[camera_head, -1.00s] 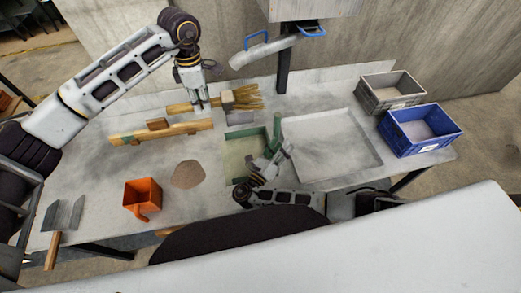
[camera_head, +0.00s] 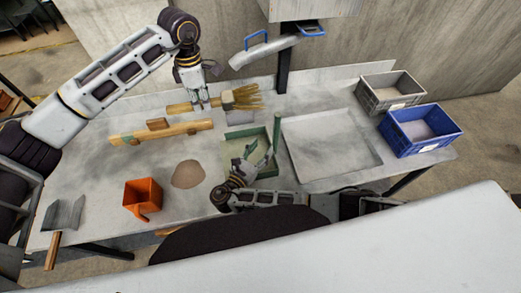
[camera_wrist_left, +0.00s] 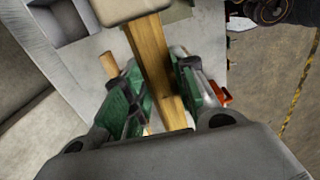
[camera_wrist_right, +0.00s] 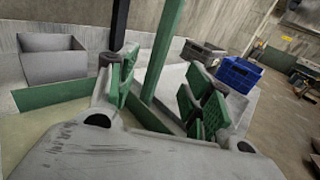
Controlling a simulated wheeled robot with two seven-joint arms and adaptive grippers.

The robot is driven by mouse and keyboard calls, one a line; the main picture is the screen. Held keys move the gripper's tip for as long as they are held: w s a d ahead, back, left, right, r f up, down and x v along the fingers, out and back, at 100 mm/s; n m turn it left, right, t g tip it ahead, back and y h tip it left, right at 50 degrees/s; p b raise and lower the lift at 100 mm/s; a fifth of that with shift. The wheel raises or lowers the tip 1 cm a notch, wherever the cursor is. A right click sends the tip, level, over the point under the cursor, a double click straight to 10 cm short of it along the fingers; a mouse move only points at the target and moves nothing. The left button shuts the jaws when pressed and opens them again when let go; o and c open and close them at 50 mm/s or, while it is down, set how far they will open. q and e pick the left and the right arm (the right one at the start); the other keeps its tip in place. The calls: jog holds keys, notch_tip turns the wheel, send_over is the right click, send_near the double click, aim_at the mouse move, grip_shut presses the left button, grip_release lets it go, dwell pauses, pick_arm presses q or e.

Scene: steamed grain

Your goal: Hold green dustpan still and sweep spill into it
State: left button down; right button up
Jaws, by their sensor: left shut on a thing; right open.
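The spill, a brown grain heap (camera_head: 188,174), lies on the bench left of the green dustpan (camera_head: 268,160). The dustpan's green handle (camera_head: 277,132) stands upright at its right side. My right gripper (camera_head: 245,168) is over the dustpan, open and empty. In the right wrist view the green handle (camera_wrist_right: 164,50) rises beyond and between the open fingers (camera_wrist_right: 163,90); I cannot tell if they touch it. My left gripper (camera_head: 198,100) is shut on the wooden handle of a brush (camera_head: 242,98) with bristles pointing right. That handle (camera_wrist_left: 153,60) shows between its fingers (camera_wrist_left: 162,92).
An orange scoop (camera_head: 142,196) stands left of the heap. A wooden bar (camera_head: 165,131) lies behind it. A shallow grey tray (camera_head: 300,170) sits right of the dustpan. Grey (camera_head: 385,98) and blue (camera_head: 425,145) crates stand at the right. A metal dustpan (camera_head: 65,213) is at the far left.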

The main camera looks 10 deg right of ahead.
aim_at(275, 131)
dwell(0.3)
jog(key=shift+x, duration=6.05)
grip_shut()
